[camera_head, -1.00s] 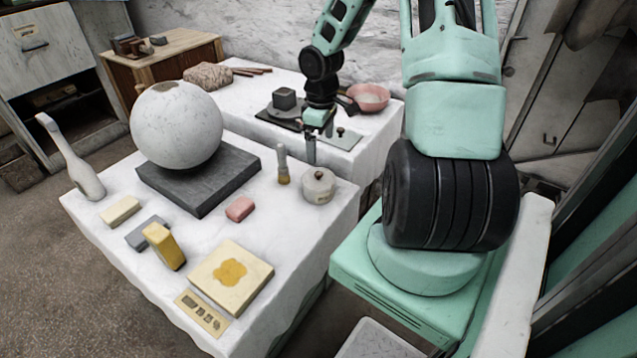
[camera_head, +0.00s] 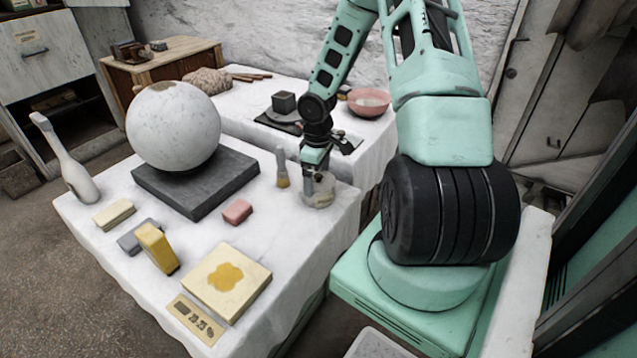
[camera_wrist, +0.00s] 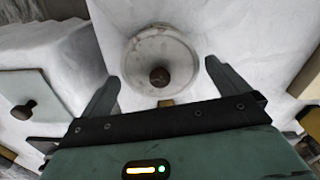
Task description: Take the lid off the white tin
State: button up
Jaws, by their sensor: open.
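The white tin (camera_head: 322,201) stands upright near the right edge of the front white table, partly hidden behind my gripper. In the wrist view its round, pale lid (camera_wrist: 146,52) has a small dark knob (camera_wrist: 160,77) in the middle. The lid appears seated on the tin. My gripper (camera_head: 316,190) points down over the tin. In the wrist view my gripper (camera_wrist: 161,70) is open, with one finger on each side of the lid and the knob between them. I cannot tell how far the fingertips are above the lid.
A wooden-handled brush (camera_head: 282,168) stands upright just left of the tin. A pink block (camera_head: 238,212) lies farther left, and a large plaster sphere (camera_head: 172,125) sits on a dark slab (camera_head: 215,188). A pink bowl (camera_head: 369,103) is on the back table.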

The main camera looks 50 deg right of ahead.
jog(key=c, duration=0.7)
jog(key=shift+c, duration=0.2)
jog(key=shift+r, duration=0.1)
